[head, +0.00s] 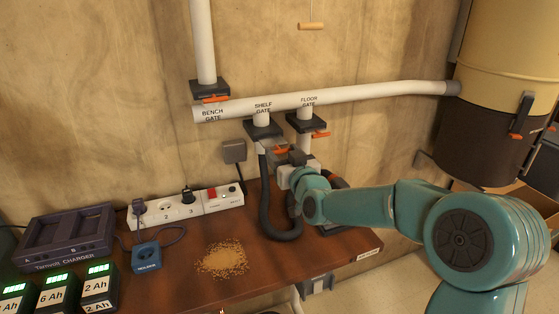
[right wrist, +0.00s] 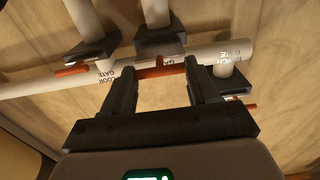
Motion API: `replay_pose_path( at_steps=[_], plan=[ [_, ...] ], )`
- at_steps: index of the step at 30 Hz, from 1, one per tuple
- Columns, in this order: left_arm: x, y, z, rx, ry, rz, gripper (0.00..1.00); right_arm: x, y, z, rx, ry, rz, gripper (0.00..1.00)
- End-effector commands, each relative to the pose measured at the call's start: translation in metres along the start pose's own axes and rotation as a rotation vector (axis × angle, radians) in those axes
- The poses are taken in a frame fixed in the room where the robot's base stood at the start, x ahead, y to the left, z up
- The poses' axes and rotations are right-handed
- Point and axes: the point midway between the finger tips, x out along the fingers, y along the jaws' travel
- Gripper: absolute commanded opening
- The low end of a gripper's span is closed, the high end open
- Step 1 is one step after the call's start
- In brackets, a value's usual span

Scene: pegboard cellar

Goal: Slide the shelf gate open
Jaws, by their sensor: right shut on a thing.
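The shelf gate (head: 263,129) is a dark block under the white pipe, between the other two gates. Its orange handle (head: 281,150) sticks out below and to the right of the block. My right gripper (head: 287,157) is at this handle. In the right wrist view, the two dark fingers of my right gripper (right wrist: 163,75) stand on either side of the orange handle (right wrist: 160,71) and are shut on it. The shelf gate block (right wrist: 160,45) shows just beyond. My left gripper is not in view.
The bench gate (head: 210,88) and floor gate (head: 306,123) sit close on either side, with orange handles. A black hose (head: 265,205) hangs below the shelf gate. The bench holds a power strip (head: 180,209), a charger (head: 65,238), batteries and a sawdust pile (head: 222,260).

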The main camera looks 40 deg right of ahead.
Motion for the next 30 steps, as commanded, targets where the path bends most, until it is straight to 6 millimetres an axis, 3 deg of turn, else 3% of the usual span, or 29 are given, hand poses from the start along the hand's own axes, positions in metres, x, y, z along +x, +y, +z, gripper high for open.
replay_pose_path(
  at_steps=[3, 15, 16, 18, 26, 30],
  plan=[
    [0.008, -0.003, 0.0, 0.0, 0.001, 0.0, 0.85, -0.006, 0.0, 0.001, -0.002, 0.002, 0.0, 0.04],
    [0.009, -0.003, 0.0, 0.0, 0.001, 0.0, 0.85, -0.006, 0.0, 0.0, -0.001, -0.003, -0.001, 0.04],
    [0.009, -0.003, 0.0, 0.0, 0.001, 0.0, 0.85, -0.006, 0.0, 0.0, -0.001, -0.004, -0.001, 0.66],
    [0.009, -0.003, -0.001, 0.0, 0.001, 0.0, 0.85, -0.005, 0.0, 0.0, 0.0, -0.003, -0.001, 0.85],
    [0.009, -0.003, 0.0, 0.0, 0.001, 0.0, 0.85, -0.005, 0.0, 0.0, 0.0, -0.002, -0.001, 0.85],
    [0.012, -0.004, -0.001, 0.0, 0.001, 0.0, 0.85, -0.014, 0.0, 0.0, 0.0, 0.0, -0.001, 0.85]
  ],
)
